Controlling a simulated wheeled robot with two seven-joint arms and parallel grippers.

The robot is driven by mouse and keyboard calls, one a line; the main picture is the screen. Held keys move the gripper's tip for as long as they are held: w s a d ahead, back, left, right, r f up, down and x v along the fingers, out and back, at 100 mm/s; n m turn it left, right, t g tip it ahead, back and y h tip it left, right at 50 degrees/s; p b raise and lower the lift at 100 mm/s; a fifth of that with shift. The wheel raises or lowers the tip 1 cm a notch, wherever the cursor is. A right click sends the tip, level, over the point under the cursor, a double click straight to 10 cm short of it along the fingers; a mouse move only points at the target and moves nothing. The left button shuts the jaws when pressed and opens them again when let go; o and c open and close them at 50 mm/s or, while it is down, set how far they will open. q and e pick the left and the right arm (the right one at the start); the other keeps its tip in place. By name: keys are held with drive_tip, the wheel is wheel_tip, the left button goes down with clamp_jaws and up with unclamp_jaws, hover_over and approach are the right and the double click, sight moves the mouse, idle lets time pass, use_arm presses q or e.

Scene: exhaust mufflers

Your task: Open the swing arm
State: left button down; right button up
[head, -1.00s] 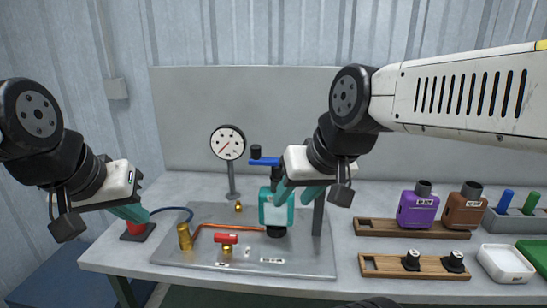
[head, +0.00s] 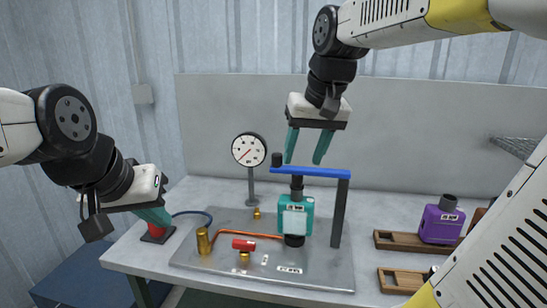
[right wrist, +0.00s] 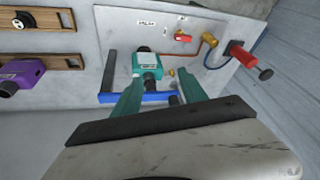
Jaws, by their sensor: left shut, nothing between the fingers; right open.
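The swing arm is a blue bar (head: 318,172) on a dark upright post (head: 340,212). It reaches left over the teal muffler (head: 310,215) and ends in a black knob (head: 277,160). The muffler stands upright on the metal plate, with a dark rod between it and the bar. My right gripper (head: 305,160) is open and empty, fingers pointing down, just above the bar. In the right wrist view the bar (right wrist: 115,98) and knob (right wrist: 173,100) show by its fingers. My left gripper (head: 164,222) is shut and empty at the left, partly hiding a red part (head: 154,233).
A pressure gauge (head: 248,150) stands behind the plate (head: 215,270). A red-handled valve (head: 244,244), brass fittings and a copper pipe lie on the plate. A purple muffler (head: 440,222) and wooden racks are at the right. My own arm covers the lower right.

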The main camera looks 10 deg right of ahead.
drive_tip(key=w+a+r+g+h, duration=0.1)
drive_tip(key=w+a+r+g, duration=0.1)
drive_tip(key=w, duration=0.8)
drive_tip(key=m+g, duration=0.1)
drive_tip(key=g, duration=0.1)
hover_over(277, 153)
drive_tip(key=shift+s+f+h, duration=0.3)
drive_tip(key=shift+f, duration=0.55)
drive_tip(key=shift+w+f, duration=0.1)
drive_tip(key=shift+w, duration=0.1)
drive_tip(key=shift+f, duration=0.3)
wheel_tip(277, 153, down, 7)
drive_tip(key=shift+f, duration=0.1)
clamp_jaws()
